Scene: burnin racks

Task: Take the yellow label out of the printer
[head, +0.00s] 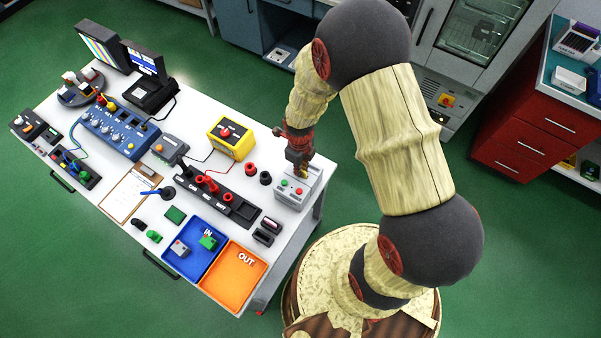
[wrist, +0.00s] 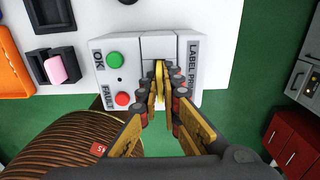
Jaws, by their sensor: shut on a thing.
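The label printer (head: 291,190) is a light grey box at the right end of the white table, with a green and a red button on top. It also shows in the wrist view (wrist: 137,80), with the words OK, FAULT and LABEL PRINTER on it. The yellow label (wrist: 159,72) stands out of the printer's slot, between my fingertips. My gripper (wrist: 160,88) is shut on the label, right at the printer. In the head view my gripper (head: 300,168) points down over the printer. The label's lower end is hidden.
A blue IN tray (head: 193,265) and an orange OUT tray (head: 234,290) lie at the front. Small black holders (head: 264,237) stand near the printer.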

